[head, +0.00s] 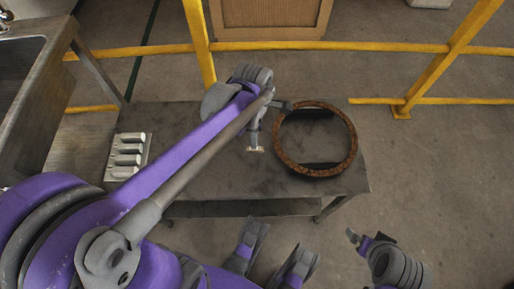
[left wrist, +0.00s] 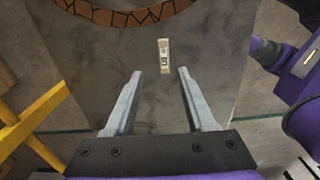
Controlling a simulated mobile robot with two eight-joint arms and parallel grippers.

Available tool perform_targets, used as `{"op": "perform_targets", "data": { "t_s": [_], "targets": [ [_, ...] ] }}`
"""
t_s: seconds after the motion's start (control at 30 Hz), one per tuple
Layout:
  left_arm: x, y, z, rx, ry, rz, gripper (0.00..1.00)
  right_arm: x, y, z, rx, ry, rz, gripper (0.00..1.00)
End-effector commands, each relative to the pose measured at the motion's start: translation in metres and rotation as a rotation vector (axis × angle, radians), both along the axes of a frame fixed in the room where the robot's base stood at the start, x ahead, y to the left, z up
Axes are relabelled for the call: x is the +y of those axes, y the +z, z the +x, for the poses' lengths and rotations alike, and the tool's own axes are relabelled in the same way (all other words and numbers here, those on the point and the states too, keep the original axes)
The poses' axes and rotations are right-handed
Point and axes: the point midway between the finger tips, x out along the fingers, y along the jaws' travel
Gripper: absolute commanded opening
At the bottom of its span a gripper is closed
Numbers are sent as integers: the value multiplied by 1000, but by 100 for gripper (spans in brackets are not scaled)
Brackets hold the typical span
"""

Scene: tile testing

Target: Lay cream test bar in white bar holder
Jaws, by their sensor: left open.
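The cream test bar (head: 257,149) lies on the grey table, left of the round ring; in the left wrist view the bar (left wrist: 164,57) is small and pale with dark marks. My left gripper (head: 254,133) is above the table by the bar. Its two fingers (left wrist: 160,74) are open and empty, with the bar lying beyond and between their tips. The white bar holder (head: 127,156) sits at the table's left end with several rounded white ridges. My right gripper (head: 368,238) is low at the right, off the table; its jaws are too unclear to judge.
A round brown mosaic-patterned ring (head: 316,106) lies on the right of the table (head: 200,120). A metal sink (head: 20,75) stands at the left. Yellow rails (head: 330,46) run behind the table. My left arm crosses above the table between holder and bar.

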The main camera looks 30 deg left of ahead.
Motion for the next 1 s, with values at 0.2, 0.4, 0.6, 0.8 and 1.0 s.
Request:
{"op": "perform_targets", "data": {
  "t_s": [0.2,0.4,0.6,0.8,1.0],
  "targets": [
    [-1,-15,-1,0,-2,0,55,0,-6,1,2,0,0,100],
    [-3,-41,-7,0,-3,0,55,0,-21,3,6,0,0,100],
    [-3,-63,-8,-1,-3,1,55,0,-30,4,9,0,0,100],
    [-3,-61,-8,-1,-3,0,53,0,-28,4,8,0,0,100],
    [-3,-61,-8,-1,-2,0,17,0,-28,4,8,0,0,100]
  ]
}}
